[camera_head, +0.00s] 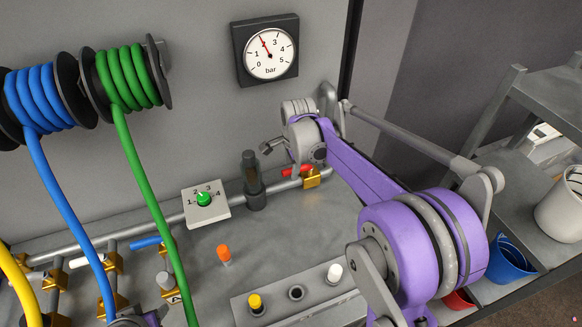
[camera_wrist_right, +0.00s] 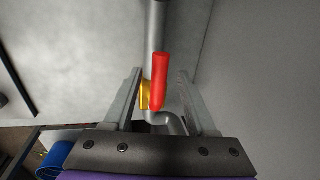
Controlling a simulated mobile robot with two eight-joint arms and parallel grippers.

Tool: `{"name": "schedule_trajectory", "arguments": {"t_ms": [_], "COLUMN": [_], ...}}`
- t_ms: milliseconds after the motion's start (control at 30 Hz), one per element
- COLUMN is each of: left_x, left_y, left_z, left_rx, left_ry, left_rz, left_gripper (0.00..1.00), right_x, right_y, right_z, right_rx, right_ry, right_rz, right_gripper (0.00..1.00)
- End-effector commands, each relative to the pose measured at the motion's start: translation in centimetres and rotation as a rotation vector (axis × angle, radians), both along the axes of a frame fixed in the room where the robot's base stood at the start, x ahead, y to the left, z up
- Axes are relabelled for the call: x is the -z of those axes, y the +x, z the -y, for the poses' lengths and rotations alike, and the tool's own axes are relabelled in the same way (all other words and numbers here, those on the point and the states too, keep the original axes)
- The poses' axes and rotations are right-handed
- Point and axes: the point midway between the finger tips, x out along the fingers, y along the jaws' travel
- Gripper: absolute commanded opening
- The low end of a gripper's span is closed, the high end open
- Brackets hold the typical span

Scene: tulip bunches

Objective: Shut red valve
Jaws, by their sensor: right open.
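The red valve has a red lever (camera_head: 295,171) on a brass body (camera_head: 312,179), on the grey pipe at the wall. In the right wrist view the red lever (camera_wrist_right: 161,80) lies nearly in line with the pipe, with part of the brass body (camera_wrist_right: 145,95) beside it. My right gripper (camera_head: 270,147) is open at the valve. In the wrist view the lever appears between its two fingers, with gaps on both sides; I cannot tell the depth. My left gripper's fingers are not visible.
A dark upright fitting (camera_head: 252,180) and a box with a green dial (camera_head: 204,199) stand left of the valve. A gauge (camera_head: 267,52) hangs above. Blue (camera_head: 62,200) and green (camera_head: 140,180) hoses hang at left. Shelves with a blue bucket (camera_head: 510,260) stand at right.

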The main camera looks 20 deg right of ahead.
Motion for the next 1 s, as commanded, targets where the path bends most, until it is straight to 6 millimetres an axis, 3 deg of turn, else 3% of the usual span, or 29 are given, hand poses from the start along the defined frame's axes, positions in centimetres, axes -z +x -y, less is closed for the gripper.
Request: {"name": "schedule_trajectory", "arguments": {"t_ms": [367,700,1000], "left_x": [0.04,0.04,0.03], "left_y": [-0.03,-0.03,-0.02], "left_z": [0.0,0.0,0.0], "left_rx": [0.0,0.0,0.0], "left_ry": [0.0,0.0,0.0], "left_rz": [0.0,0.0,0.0], "left_gripper": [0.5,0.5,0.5], "right_x": [0.79,0.77,0.76], "right_y": [0.14,0.13,0.13], "right_z": [0.0,0.0,0.01], "right_rx": [0.0,0.0,0.0], "right_ry": [0.0,0.0,0.0], "right_rz": [0.0,0.0,0.0], "right_gripper": [0.57,0.0,0.0]}}
